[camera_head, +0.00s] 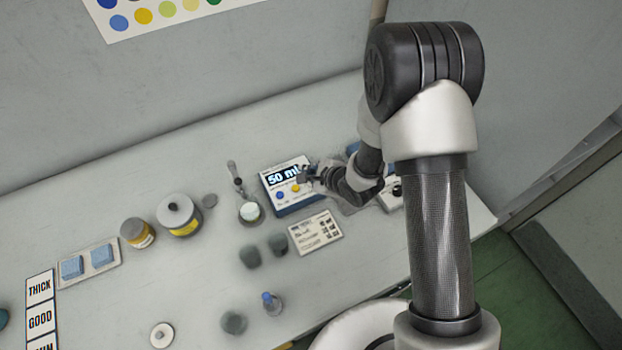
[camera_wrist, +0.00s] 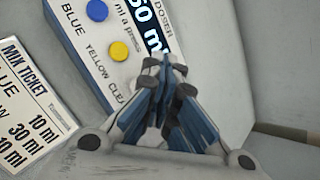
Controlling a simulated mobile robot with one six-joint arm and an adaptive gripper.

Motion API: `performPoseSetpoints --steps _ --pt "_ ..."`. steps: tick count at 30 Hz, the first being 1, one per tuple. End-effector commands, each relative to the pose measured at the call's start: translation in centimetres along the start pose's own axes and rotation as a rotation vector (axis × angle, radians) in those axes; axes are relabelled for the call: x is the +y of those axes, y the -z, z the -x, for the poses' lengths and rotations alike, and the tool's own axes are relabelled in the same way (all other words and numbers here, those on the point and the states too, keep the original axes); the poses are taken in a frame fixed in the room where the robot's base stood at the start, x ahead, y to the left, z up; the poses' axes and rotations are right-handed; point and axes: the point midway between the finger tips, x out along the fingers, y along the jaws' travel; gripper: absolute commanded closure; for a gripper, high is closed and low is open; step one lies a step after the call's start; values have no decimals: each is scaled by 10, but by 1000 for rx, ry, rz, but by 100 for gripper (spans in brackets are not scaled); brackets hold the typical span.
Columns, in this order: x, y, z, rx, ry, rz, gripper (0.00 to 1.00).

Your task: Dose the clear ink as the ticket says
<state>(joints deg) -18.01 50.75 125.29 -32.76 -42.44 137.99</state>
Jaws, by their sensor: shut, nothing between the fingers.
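The ink doser (camera_head: 285,208) is a white and blue box on the bench; its display reads "50 ml" in the head view. In the wrist view the doser (camera_wrist: 112,70) shows a blue button (camera_wrist: 97,10), a yellow button (camera_wrist: 118,50) and the labels BLUE, YELLOW and CLEAR. My gripper (camera_wrist: 172,72) is shut and empty, its tips over the doser's face beside the yellow button. It hides the clear button and part of the display; contact cannot be told.
The ticket card (camera_head: 303,247) lies in front of the doser. A small cup (camera_head: 250,212) stands left of it. Dark cups (camera_head: 250,257), a blue-capped bottle (camera_head: 271,304) and ink tins (camera_head: 137,233) stand on the bench.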

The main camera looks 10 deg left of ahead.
Motion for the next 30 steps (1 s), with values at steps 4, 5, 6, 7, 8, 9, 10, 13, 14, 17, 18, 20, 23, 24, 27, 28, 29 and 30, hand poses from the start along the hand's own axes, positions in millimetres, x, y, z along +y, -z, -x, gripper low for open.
performPoseSetpoints --steps 4,5,6,7,8,9,10,13,14,17,18,20,23,24,27,28,29,30 --pt "-11 -10 14 0 0 0 100" --pt "-12 -12 16 0 0 0 100" --pt "-14 -14 19 0 0 0 100" --pt "-16 -16 21 0 0 0 100" --pt "-17 -17 24 0 0 0 100" --pt "-19 -19 26 0 0 0 100" --pt "-20 -20 28 0 0 0 100" --pt "-22 -22 31 0 0 0 100" --pt "-22 -22 31 0 0 0 100" --pt "-21 -21 29 0 0 0 100" --pt "-21 -21 29 0 0 0 100" --pt "-21 -21 29 0 0 0 100" --pt "-21 -21 29 0 0 0 100" --pt "-21 -21 29 0 0 0 100" --pt "-21 -21 29 0 0 0 100" --pt "-21 -21 29 0 0 0 100" --pt "-21 -21 29 0 0 0 100" --pt "-21 -21 29 0 0 0 100"
